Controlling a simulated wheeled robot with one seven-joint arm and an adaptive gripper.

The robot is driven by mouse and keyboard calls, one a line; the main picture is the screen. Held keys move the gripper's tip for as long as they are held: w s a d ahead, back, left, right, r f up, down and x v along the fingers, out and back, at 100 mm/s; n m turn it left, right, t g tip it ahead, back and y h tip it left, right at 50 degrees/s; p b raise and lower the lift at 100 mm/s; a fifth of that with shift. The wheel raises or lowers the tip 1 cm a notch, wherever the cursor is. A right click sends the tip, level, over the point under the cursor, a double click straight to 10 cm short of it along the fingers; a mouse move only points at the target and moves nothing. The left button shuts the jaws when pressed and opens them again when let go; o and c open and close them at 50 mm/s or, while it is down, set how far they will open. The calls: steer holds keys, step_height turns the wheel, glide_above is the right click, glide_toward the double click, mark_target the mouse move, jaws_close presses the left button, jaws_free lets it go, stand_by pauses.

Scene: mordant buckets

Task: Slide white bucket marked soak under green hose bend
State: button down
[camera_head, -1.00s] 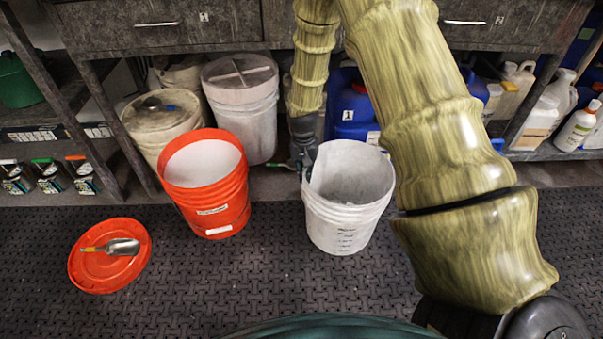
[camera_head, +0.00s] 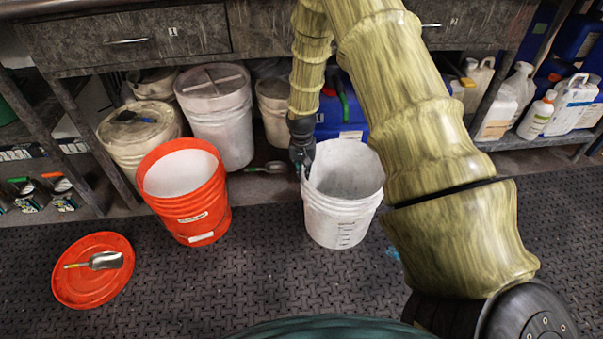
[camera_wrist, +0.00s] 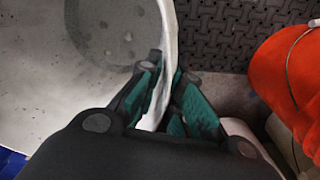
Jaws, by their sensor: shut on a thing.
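The white bucket (camera_head: 343,215) stands upright on the dark floor mat, open at the top. Marks run down its front, but I cannot read a word. My gripper (camera_head: 303,168) is shut on its left rim in the head view. In the wrist view, the teal-padded fingers of my gripper (camera_wrist: 167,85) straddle the wall of the white bucket (camera_wrist: 60,65), one inside and one outside. The bucket looks empty with grey stains inside. I cannot pick out a green hose bend for certain; a short green curved piece (camera_head: 342,97) shows beside my arm in front of a blue container.
An orange bucket (camera_head: 205,215) with white contents stands to the left. An orange lid (camera_head: 75,290) with a scoop lies farther left. Lidded pails (camera_head: 215,110) and a blue container (camera_head: 350,125) stand under the bench. The mat right of the white bucket is mostly clear.

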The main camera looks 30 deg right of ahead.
steer(key=shift+s+d, duration=0.1)
steer(key=shift+d, duration=0.1)
steer(key=c, duration=1.5)
jaws_free()
steer(key=shift+a, duration=0.1)
steer(key=r, duration=1.2)
steer(key=shift+w+a, duration=0.2)
steer(key=shift+w, duration=0.05)
